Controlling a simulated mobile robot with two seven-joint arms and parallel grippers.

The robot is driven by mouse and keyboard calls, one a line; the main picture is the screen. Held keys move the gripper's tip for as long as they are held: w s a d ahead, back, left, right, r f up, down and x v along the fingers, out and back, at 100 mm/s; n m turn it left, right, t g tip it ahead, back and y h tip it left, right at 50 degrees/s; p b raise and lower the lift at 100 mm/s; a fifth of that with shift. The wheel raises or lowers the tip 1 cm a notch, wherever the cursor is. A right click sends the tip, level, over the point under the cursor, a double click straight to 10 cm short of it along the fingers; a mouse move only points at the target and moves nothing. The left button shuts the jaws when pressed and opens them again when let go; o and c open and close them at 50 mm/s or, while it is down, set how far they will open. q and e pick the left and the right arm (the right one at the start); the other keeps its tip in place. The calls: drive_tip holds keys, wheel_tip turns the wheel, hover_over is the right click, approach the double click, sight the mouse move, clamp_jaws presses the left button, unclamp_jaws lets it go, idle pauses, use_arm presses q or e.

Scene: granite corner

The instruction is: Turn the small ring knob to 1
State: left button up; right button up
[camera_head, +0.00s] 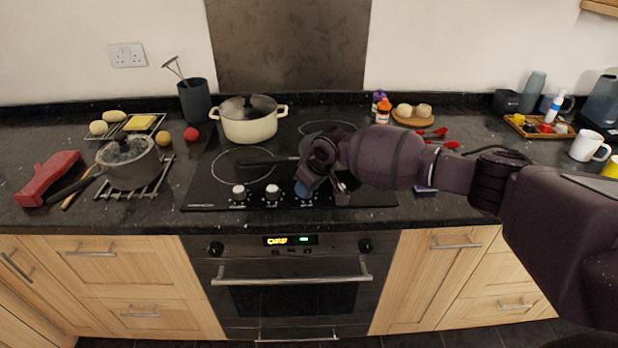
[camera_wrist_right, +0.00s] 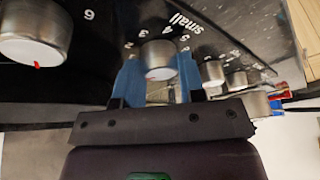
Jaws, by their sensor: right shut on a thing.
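The small ring knob (camera_wrist_right: 160,56) is a silver cylinder on the black hob (camera_head: 216,196), with the printed word "small" and several numbers beside it in the right wrist view. My right gripper (camera_head: 303,190) has reached down to the hob's front row of knobs. In the right wrist view its blue fingers (camera_wrist_right: 158,82) stand on both sides of this knob and are shut on it. I cannot read which number the knob points to. In the head view the gripper hides this knob. My left gripper is not in view.
Other silver knobs stand close by: two to the left, one (camera_head: 272,191) nearest, and one to the right (camera_head: 341,193). A cream pot (camera_head: 249,125) and a dark pan stand on the hob behind. An oven (camera_head: 291,290) is below. A grey saucepan (camera_head: 128,165) stands at left.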

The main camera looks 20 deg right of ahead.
drive_tip(key=shift+s+m+h+p, duration=0.1)
drive_tip(key=shift+m+h+p, duration=0.2)
drive_tip(key=shift+m+p, duration=0.5)
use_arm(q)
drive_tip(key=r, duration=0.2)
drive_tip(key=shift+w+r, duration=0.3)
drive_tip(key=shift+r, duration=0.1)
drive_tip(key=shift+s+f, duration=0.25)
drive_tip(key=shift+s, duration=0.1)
use_arm(e)
drive_tip(key=shift+f, duration=0.1)
drive_tip(key=o, duration=0.9)
use_arm(q)
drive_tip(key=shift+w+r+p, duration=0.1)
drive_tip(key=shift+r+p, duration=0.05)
drive_tip(key=shift+p, duration=0.15)
use_arm(e)
drive_tip(key=v, duration=1.1)
drive_tip(key=shift+a+f, duration=0.1)
